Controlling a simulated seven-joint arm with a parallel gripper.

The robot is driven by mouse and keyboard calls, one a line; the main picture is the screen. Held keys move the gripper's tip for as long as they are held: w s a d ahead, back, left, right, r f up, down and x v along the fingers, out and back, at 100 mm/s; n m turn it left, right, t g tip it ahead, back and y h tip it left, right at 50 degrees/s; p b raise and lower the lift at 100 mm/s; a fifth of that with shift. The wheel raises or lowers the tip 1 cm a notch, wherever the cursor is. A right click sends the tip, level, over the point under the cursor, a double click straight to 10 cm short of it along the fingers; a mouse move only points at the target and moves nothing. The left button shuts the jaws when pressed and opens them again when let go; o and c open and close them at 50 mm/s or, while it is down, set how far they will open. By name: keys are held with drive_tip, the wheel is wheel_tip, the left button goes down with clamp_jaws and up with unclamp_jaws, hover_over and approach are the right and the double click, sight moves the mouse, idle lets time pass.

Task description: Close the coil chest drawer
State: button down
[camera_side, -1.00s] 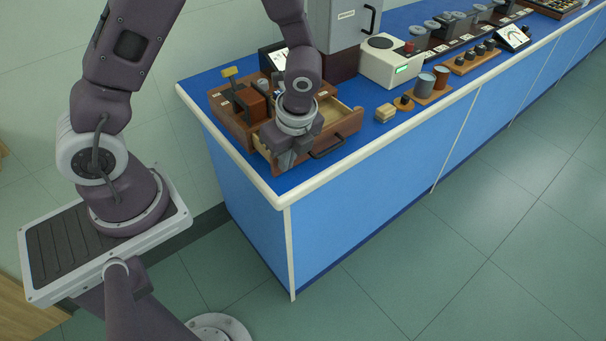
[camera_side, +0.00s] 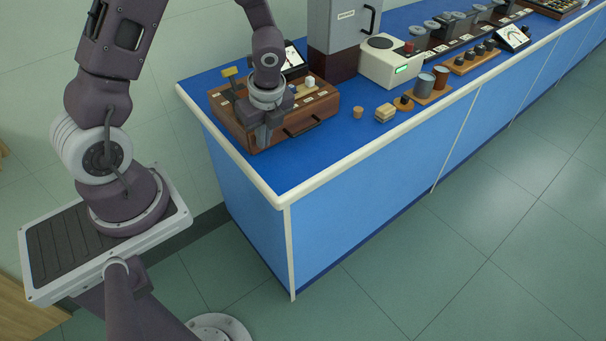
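The coil chest (camera_side: 230,123) is a brown wooden box at the near left end of the blue bench top. Its drawer (camera_side: 318,118), with a dark bar handle (camera_side: 302,126), sits in the chest, and no open interior shows. My gripper (camera_side: 261,143) points down at the left part of the drawer front, against it or very close. It hides that part of the front. Its fingers are dark and small here, so I cannot tell whether they are apart. Nothing shows held in it.
A small cork-like piece (camera_side: 357,112) and a pale wooden block (camera_side: 385,112) stand right of the chest. A grey instrument (camera_side: 336,40) and a white box (camera_side: 391,66) stand behind. The blue top (camera_side: 305,168) before the drawer is clear up to the bench's pale edge.

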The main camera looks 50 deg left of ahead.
drive_tip(key=shift+a, duration=0.45)
drive_tip(key=d, duration=0.5)
drive_tip(key=v, duration=1)
drive_tip(key=s+d+r+n+t+h, duration=0.1)
drive_tip(key=s+d+r+n+t, duration=0.1)
drive_tip(key=s+r+n, duration=0.5)
drive_tip(key=s+d+r+n+t+h, duration=0.1)
drive_tip(key=s+d+r+n+t, duration=0.2)
drive_tip(key=s+r+n, duration=0.4)
drive_tip(key=s+n, duration=0.1)
drive_tip(key=n, duration=0.3)
drive_tip(key=shift+r+t+h, duration=0.2)
drive_tip(key=shift+t+h, duration=0.1)
drive_tip(key=shift+h, duration=0.1)
